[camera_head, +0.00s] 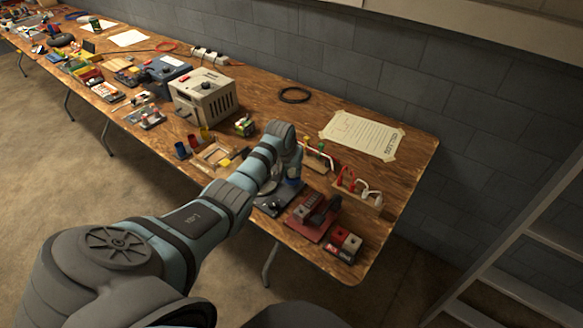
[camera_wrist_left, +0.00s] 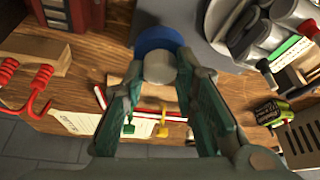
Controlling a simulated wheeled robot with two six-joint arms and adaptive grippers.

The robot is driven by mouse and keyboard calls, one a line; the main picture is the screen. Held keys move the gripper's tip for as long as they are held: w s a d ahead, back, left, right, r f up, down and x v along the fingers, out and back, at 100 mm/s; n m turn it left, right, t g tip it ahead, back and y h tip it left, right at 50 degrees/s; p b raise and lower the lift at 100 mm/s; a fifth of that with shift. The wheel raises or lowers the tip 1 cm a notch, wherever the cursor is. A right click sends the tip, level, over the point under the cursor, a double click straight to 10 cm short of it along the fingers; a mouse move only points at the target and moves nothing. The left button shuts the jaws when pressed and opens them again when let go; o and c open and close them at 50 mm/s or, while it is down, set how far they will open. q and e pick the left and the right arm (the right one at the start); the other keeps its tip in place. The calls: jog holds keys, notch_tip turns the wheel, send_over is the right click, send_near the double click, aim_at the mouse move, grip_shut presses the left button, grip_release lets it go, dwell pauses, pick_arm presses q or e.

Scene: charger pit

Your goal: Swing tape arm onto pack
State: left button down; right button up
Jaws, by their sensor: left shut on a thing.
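My left gripper (camera_head: 288,182) is over the dark grey fixture (camera_head: 268,206) near the front of the bench. In the left wrist view the gripper (camera_wrist_left: 160,70) has its fingers closed around a pale grey round piece (camera_wrist_left: 159,70) with a blue round part (camera_wrist_left: 158,38) beside it. I take this to be the tape arm's end. The blue part also shows in the head view (camera_head: 293,172). Grey cylinders (camera_wrist_left: 268,30), which look like the pack's cells, lie at the upper right of the wrist view. My arm hides part of the fixture in the head view. My right gripper does not show.
A red fixture (camera_head: 312,216) and a red-and-grey box (camera_head: 344,244) stand to the right. A wooden rack with red and white hooks (camera_head: 358,192) and a taped paper sheet (camera_head: 362,135) are behind. A beige power unit (camera_head: 203,95) stands to the left.

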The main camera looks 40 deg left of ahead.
pick_arm(q)
jog(key=shift+d+r+n+g+y+p, duration=0.1)
jog(key=shift+n+g+y+p, duration=0.25)
jog(key=shift+n+p, duration=0.6)
jog(key=shift+w+n+y, duration=0.1)
jog(key=shift+n+y, duration=0.25)
jog(key=shift+n, duration=0.7)
jog(key=shift+d+n+g+b, duration=0.1)
jog(key=shift+n+g+b, duration=0.2)
jog(key=shift+n, duration=0.2)
jog(key=n+b, duration=0.1)
jog(key=n+y, duration=0.1)
jog(key=shift+w+f+n+g+b, duration=0.1)
jog(key=shift+f+n+g+b, duration=0.15)
jog(key=shift+f+n+b, duration=0.1)
jog(key=n+g+b, duration=0.1)
jog(key=n+b, duration=0.1)
jog(key=shift+r+b, duration=0.1)
jog(key=shift+b, duration=0.25)
jog(key=shift+r+n+b, duration=0.1)
jog(key=shift+n+b, duration=0.3)
jog(key=shift+n, duration=0.15)
jog(key=shift+y, duration=0.3)
jog(key=c, duration=1.3)
grip_release()
jog(key=shift+w, duration=0.1)
